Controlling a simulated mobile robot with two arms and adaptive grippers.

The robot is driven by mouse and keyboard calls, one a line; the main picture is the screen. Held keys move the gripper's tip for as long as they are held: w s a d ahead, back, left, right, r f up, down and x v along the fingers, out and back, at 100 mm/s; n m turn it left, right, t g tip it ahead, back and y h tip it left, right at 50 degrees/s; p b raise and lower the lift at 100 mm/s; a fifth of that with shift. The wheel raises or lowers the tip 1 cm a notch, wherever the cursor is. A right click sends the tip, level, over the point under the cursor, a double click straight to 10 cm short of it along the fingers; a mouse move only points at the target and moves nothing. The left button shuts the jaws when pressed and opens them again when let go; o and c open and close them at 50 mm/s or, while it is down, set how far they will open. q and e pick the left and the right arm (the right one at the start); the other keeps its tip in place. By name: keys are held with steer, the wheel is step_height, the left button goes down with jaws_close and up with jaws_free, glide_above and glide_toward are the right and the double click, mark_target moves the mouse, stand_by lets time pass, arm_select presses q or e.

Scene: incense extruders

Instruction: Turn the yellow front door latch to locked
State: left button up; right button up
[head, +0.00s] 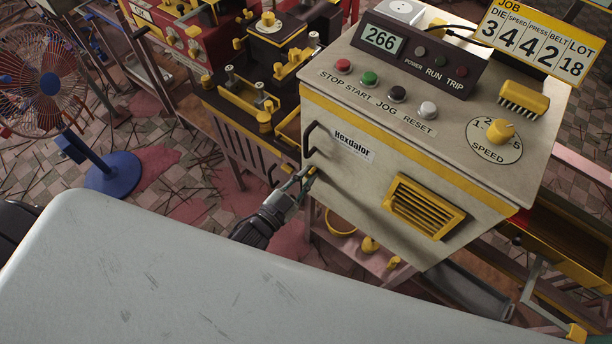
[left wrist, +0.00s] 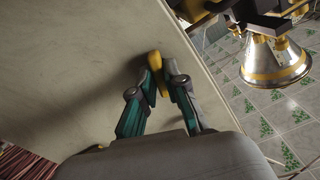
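The yellow front door latch (head: 312,171) is a small knob on the front face of the beige Hexdator cabinet (head: 350,185), below the dark door handle (head: 309,139). Most of it is hidden by my left gripper (head: 303,180) in the head view. In the left wrist view the latch (left wrist: 156,72) stands between the two teal and grey fingers of my left gripper (left wrist: 159,80), which are close together with a finger against each side. I cannot tell its lock position from any marking. My right gripper is not in view.
The cabinet top carries a panel (head: 420,50) reading 266, several push buttons and a yellow speed knob (head: 499,131). A yellow vent (head: 424,206) is on the front face. A red fan with a blue stand (head: 114,172) stands left. A metal cone-shaped part (left wrist: 275,62) shows in the wrist view.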

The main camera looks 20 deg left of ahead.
arm_select(q)
steer(key=o, duration=0.4)
steer(key=v, duration=1.2)
steer(key=s+a+f+n+g+y, duration=0.2)
steer(key=s+f+g, duration=0.1)
steer(key=f, duration=0.8)
steer(key=s+a+f+n+g+y, duration=0.1)
steer(key=s+f+g+y, duration=0.2)
steer(key=f, duration=0.8)
steer(key=s+a+f+n+g, duration=0.1)
steer(key=s+f+g, duration=0.2)
steer(key=s+f, duration=0.2)
steer(key=s+a+f+n+g, duration=0.1)
steer(key=s+f+g, duration=0.2)
steer(key=s+f, duration=0.2)
steer(key=s+a+f+g+y, duration=0.1)
steer(key=s+f+g, duration=0.3)
steer(key=s, duration=0.6)
steer(key=shift+a+f+n, duration=0.1)
steer(key=shift+f+n, duration=0.3)
steer(key=shift+f, duration=0.25)
